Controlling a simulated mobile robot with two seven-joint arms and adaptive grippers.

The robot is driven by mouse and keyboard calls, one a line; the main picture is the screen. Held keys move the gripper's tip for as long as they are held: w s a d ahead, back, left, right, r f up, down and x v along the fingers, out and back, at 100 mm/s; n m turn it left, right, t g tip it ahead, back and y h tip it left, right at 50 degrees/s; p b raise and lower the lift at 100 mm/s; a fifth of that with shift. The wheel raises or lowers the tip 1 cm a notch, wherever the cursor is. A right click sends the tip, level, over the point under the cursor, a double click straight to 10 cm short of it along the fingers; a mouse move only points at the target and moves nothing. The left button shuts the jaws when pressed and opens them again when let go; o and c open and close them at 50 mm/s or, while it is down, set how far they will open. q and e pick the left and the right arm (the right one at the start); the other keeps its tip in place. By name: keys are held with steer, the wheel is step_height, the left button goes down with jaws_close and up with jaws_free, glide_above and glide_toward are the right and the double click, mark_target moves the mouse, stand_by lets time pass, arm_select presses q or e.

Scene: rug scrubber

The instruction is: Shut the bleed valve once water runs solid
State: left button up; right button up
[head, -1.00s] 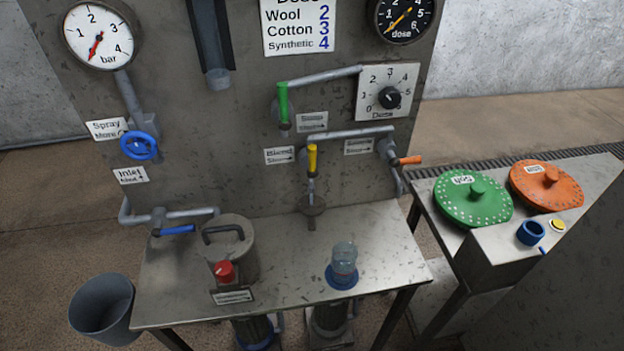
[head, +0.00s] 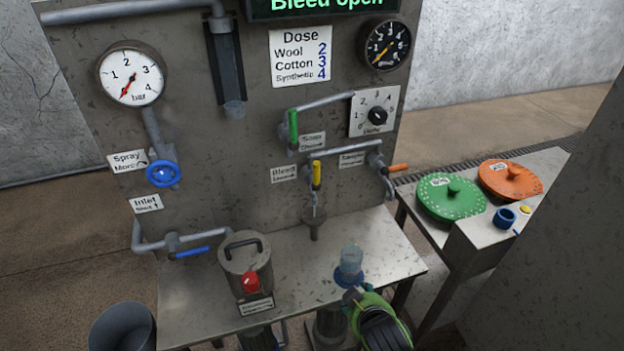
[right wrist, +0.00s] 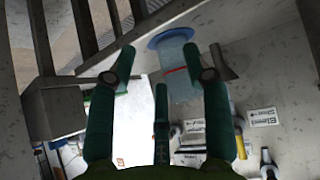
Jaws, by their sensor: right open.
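The bleed valve's yellow handle (head: 316,175) hangs upright beside the Bleed label (head: 284,174) on the grey panel. A thin pale streak, perhaps water, shows below it above a small funnel (head: 314,219). The display (head: 320,6) reads "Bleed open". My right gripper (head: 352,296) is green and open, low at the table's front edge, just in front of the clear jar (head: 350,259). It is well below and right of the yellow handle. My left gripper is not in view.
A lidded canister (head: 245,262) with a red knob stands left on the table. A green lever (head: 293,127) and an orange-handled valve (head: 397,168) flank the yellow handle. A bucket (head: 122,327) stands at lower left.

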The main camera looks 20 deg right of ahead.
steer(key=w+r+m+t+h, duration=0.2)
steer(key=w+r+t, duration=0.3)
steer(key=w+r, duration=0.5)
steer(key=t+y, duration=0.1)
steer(key=t, duration=0.3)
glide_toward(319, 173)
steer(key=w, duration=0.3)
steer(key=shift+n, duration=0.5)
steer(key=w, duration=0.2)
steer(key=w+d+p, duration=0.1)
steer(key=w, duration=0.3)
steer(key=shift+w+d, duration=0.4)
steer(key=shift+w, duration=0.4)
steer(key=shift+f, duration=0.1)
jaws_close()
